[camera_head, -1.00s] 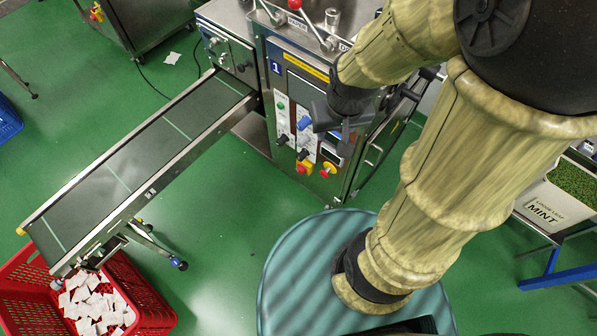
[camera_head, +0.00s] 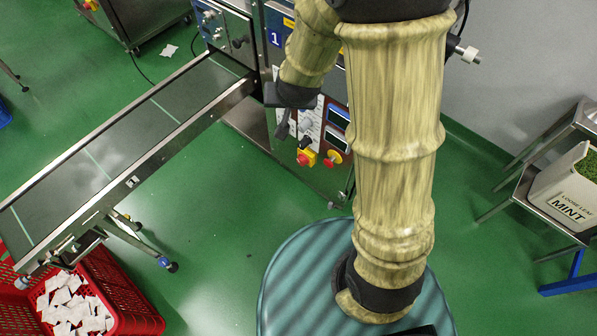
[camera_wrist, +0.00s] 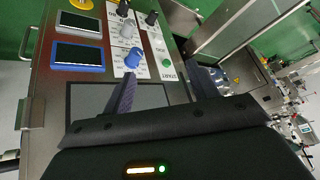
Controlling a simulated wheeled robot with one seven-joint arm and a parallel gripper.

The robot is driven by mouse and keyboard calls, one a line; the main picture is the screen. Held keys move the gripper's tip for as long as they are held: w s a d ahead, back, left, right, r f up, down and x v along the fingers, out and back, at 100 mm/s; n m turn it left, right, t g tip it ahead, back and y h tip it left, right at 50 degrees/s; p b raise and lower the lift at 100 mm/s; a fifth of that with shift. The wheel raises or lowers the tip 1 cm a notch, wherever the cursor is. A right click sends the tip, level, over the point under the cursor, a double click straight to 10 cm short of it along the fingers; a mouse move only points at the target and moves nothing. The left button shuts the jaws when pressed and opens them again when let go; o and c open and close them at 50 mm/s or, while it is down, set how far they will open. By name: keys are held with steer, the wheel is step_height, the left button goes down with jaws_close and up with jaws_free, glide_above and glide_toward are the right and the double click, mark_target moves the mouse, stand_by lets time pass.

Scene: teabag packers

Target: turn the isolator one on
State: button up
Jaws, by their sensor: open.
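The numbered 1 machine's control panel (camera_head: 338,130) carries a red knob on a yellow plate (camera_head: 306,157), which looks like the isolator, near its lower edge. A red button on a yellow disc (camera_head: 332,158) sits just to its right. My gripper (camera_wrist: 160,78) is open and empty, with its two dark fingers pointing at the panel. In the wrist view a blue knob (camera_wrist: 133,58) shows near the left finger, and a yellow disc (camera_wrist: 82,4) is cut by the top edge. The red knob is not clear there. In the head view my gripper (camera_head: 290,96) hides the panel's upper part.
A conveyor (camera_head: 130,135) runs from the machine down to the left, over a red crate (camera_head: 125,290) of teabags. A mint box (camera_head: 565,195) stands on a rack at the right. Green floor between conveyor and my base is clear.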

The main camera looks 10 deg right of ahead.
mark_target(300, 162)
steer(key=w+a+f+m+t+h+b, duration=0.1)
steer(key=w+a+f+h+b, duration=0.1)
steer(key=f+b, duration=0.55)
steer(key=w+a+f+m+t+h+b, duration=0.1)
steer(key=w+a+f+t+h+b, duration=0.3)
steer(key=f, duration=0.6)
steer(key=w+f+m+g+b, duration=0.1)
steer(key=f+b, duration=0.6)
steer(key=f, duration=0.2)
steer(key=s+a+f+m+h+b, duration=0.1)
steer(key=s+f+h+b, duration=0.3)
steer(key=f+b, duration=0.4)
steer(key=s+a+f+m+h+b, duration=0.1)
steer(key=s+f+h+b, duration=0.3)
steer(key=f+b, duration=0.4)
step_height(300, 162, down, 4)
steer(key=shift+a+f+t+h+b, duration=0.1)
steer(key=shift+a+t+h+b, duration=0.2)
steer(key=shift+a+t+b, duration=0.1)
steer(key=shift+d, duration=0.1)
steer(key=b+x, duration=0.3)
steer(key=x, duration=0.5)
steer(key=b+x, duration=0.4)
steer(key=x, duration=0.4)
steer(key=shift+w+d+f, duration=0.1)
steer(key=shift+f, duration=0.15)
steer(key=shift+w+d+r+b, duration=0.2)
steer(key=shift+w+d+b, duration=0.1)
steer(key=shift+d+b, duration=0.1)
